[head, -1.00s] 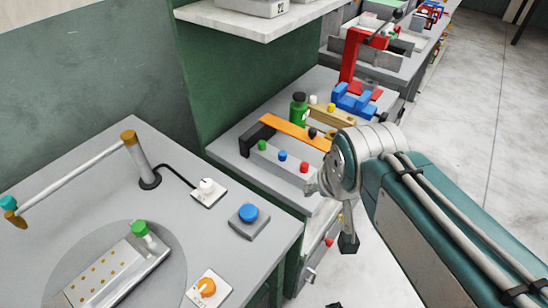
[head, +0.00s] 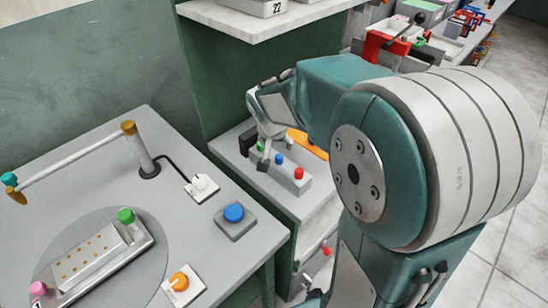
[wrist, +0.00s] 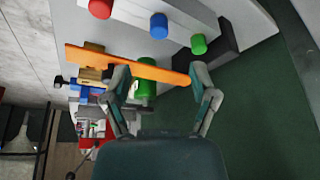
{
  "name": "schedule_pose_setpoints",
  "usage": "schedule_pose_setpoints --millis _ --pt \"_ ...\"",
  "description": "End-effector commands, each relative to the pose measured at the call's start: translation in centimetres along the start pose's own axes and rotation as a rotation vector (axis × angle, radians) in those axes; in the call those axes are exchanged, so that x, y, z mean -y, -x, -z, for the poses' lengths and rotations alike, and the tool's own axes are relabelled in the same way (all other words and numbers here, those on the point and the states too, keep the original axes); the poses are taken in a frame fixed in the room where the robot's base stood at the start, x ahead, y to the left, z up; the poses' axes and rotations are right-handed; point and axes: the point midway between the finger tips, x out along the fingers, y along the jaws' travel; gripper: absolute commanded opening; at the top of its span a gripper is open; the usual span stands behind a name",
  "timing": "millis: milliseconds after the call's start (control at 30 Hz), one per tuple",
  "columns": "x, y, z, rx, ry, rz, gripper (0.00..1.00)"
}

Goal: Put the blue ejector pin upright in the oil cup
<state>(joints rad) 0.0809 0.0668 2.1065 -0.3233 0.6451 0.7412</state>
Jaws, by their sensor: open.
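The blue ejector pin (head: 279,159) stands in a light grey block (head: 291,183), between a red pin (head: 298,173) and a green pin (head: 260,146). In the wrist view the blue pin (wrist: 159,26) is seen near the top, beyond the fingertips. My gripper (wrist: 159,68) is open and empty, its two fingers spread apart. A green cylinder (wrist: 146,90) shows partly behind an orange bar in the wrist view. I cannot tell which thing is the oil cup.
The near bench (head: 190,240) carries buttons and a round plate. A shelf (head: 250,22) overhangs the back. My arm covers the bench's right side in the head view.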

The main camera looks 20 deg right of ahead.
Motion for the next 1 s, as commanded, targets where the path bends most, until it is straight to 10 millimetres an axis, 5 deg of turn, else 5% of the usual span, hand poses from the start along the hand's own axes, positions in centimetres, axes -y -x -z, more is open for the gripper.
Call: schedule_pose_setpoints --millis 633,967,1000 --pt "-0.5 -8.6 0.4 0.007 0.001 0.000 0.75" --pt "-0.4 -9.6 0.5 0.003 0.001 0.003 0.75" --pt "-0.4 -9.6 0.5 0.003 0.001 0.003 0.66"
